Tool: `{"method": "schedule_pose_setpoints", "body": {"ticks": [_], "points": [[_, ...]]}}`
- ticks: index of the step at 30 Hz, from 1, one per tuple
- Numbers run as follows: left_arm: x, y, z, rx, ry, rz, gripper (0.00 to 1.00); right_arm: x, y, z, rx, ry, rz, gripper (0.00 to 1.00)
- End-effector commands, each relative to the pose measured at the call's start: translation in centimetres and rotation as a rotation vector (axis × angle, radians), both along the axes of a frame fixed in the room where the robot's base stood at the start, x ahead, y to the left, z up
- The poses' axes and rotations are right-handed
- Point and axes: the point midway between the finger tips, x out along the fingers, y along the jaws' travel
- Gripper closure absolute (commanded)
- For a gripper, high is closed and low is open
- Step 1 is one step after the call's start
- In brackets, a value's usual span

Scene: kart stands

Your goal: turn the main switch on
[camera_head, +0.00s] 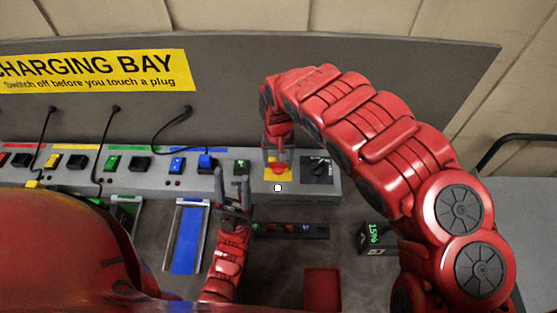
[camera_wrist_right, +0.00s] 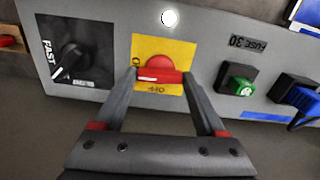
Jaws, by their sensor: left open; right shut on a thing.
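The main switch is a red rotary knob (camera_wrist_right: 160,68) on a yellow plate (camera_wrist_right: 178,50); the plate also shows in the head view (camera_head: 287,175). In the right wrist view the knob's bar lies crosswise, with upside-down lettering at the plate's lower edge and partly hidden lettering at its left. My right gripper (camera_wrist_right: 160,74) is shut on the knob, one finger at each end of the bar; it comes down from above in the head view (camera_head: 278,166). My left gripper (camera_head: 233,190) is open and empty, in front of the panel, left of the switch.
A black FAST dial (camera_wrist_right: 70,60) sits beside the switch. A white round lamp (camera_wrist_right: 169,18) is near the plate. A box reading 15% (camera_head: 376,238) and a red tray (camera_head: 322,289) lie in front.

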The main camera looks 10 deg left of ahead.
Motion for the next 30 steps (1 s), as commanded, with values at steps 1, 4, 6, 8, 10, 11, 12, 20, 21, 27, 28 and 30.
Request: {"method": "schedule_pose_setpoints", "body": {"ticks": [1,4,6,8,10,11,12,20,21,27,28,30], "points": [[0.0,0.0,0.01,0.0,0.0,0.0,0.5,0.11,0.07,0.13,0.002,-0.003,-0.018,0.83],[-0.01,0.0,0.01,0.0,0.0,0.0,0.5,0.15,0.05,0.15,0.003,-0.003,-0.05,0.83],[0.0,0.0,0.01,0.0,0.0,0.0,0.5,0.15,0.04,0.15,0.003,-0.003,-0.067,0.83],[0.0,0.0,0.02,0.0,0.0,0.0,0.5,0.15,0.04,0.15,0.003,-0.003,-0.076,0.83],[0.0,0.0,0.01,0.0,0.0,0.0,0.5,0.14,0.05,0.14,0.003,-0.003,-0.082,0.83],[0.0,0.0,0.02,0.0,0.0,0.0,0.5,0.15,0.05,0.15,0.003,-0.003,-0.084,0.83],[0.0,0.0,0.01,0.0,0.0,0.0,0.5,0.15,0.04,0.14,0.003,-0.003,-0.086,0.83],[-0.01,0.0,0.02,0.0,0.0,0.0,0.5,0.17,0.04,0.13,0.003,-0.003,-0.088,0.83],[0.0,0.0,0.01,0.0,0.0,0.0,0.5,0.17,0.04,0.13,0.003,-0.003,-0.088,0.83],[-0.01,0.0,0.01,0.0,0.0,0.0,0.5,0.12,0.01,0.09,0.002,-0.003,-0.088,0.0],[-0.01,0.0,0.01,0.0,0.0,0.0,0.5,0.11,0.01,0.08,0.002,-0.003,-0.087,0.0],[0.0,0.0,0.0,0.0,0.0,0.0,0.5,0.09,0.0,0.06,0.001,-0.002,-0.087,0.0]]}}
